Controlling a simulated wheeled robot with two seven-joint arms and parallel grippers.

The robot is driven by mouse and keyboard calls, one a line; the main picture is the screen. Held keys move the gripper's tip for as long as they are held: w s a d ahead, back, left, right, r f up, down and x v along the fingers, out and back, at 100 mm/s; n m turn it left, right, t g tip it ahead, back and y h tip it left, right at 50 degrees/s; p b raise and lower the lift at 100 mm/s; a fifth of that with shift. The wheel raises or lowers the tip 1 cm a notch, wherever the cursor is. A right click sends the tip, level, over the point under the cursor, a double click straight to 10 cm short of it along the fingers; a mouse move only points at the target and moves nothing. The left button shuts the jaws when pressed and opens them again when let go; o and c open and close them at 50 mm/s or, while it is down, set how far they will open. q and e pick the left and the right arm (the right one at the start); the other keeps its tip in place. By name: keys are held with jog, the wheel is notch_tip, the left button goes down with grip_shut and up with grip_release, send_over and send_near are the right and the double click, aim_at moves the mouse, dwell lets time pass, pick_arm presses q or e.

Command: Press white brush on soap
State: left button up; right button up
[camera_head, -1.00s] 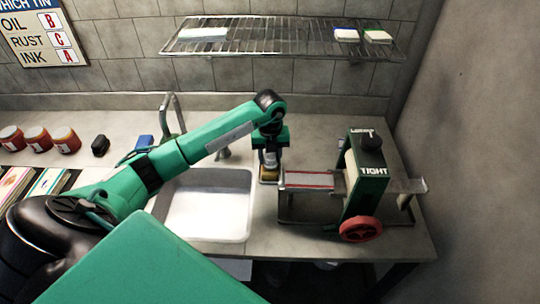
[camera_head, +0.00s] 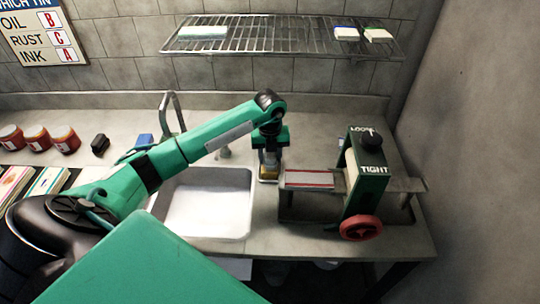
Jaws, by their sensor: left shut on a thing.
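My left gripper (camera_head: 270,157) points down at the counter just right of the sink. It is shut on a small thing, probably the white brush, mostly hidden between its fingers. A small tan block, perhaps the soap, shows at the fingertips, above a pale base (camera_head: 268,180) on the counter. I cannot tell brush from soap clearly, nor whether they touch. My right gripper is not in view.
The sink (camera_head: 250,205) lies left of the gripper, with a tap (camera_head: 172,112) behind. Red jars (camera_head: 65,139) stand far left. A wire rack (camera_head: 270,40) hangs above.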

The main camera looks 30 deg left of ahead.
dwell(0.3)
pick_arm(q)
jog(key=shift+r+p, duration=2.2)
jog(key=shift+r, duration=1.3)
jog(key=shift+f, duration=0.1)
